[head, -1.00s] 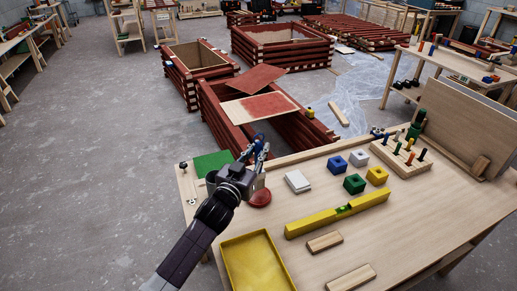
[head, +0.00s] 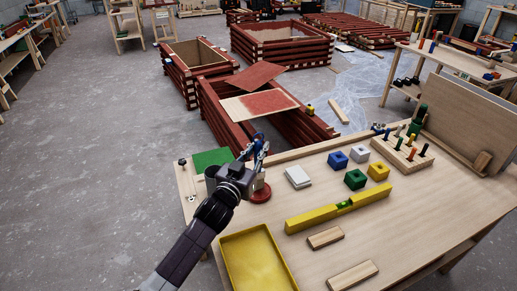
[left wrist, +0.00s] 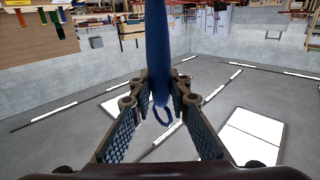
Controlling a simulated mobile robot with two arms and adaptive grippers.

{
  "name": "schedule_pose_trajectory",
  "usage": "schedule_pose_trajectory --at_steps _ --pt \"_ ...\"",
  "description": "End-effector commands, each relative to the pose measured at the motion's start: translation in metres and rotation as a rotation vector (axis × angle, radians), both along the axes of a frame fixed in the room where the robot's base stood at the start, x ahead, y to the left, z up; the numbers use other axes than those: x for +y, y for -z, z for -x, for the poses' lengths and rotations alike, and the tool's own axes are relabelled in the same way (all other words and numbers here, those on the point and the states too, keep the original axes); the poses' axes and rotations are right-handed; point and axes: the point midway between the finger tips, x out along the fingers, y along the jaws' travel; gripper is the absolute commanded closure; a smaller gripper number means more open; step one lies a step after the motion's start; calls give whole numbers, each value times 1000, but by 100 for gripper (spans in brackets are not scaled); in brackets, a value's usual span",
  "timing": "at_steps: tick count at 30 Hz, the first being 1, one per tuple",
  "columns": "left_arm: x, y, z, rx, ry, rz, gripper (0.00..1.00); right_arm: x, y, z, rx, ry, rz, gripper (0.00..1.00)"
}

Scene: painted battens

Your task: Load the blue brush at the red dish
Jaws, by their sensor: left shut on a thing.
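My left gripper (head: 256,153) is shut on the blue brush (head: 259,137), over the back left of the workbench. In the left wrist view the brush's blue handle (left wrist: 157,45) stands between the two fingers, with a small dark blue loop at its end. The red dish (head: 261,194) lies on the bench just below and beside the gripper, partly hidden by it. A pale patch shows directly above the dish; I cannot tell whether it is the brush's head. I cannot tell whether the brush touches the dish. My right gripper is not in view.
A yellow tray (head: 230,243), a white block (head: 298,177) and a green mat (head: 211,159) lie around the dish. A yellow level (head: 312,219), coloured blocks and a peg board (head: 402,157) are farther right. The workbench (head: 420,225) has clear room at front right.

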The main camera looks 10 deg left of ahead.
Motion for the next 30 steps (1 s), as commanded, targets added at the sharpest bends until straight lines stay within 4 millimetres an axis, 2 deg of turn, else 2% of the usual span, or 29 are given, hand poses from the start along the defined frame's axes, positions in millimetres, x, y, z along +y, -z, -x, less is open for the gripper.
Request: schedule_pose_trajectory --at_steps 10,30 --pt "0 4 0 -1 0 0 100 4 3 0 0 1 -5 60" --pt "0 11 0 0 0 1 100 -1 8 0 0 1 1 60"
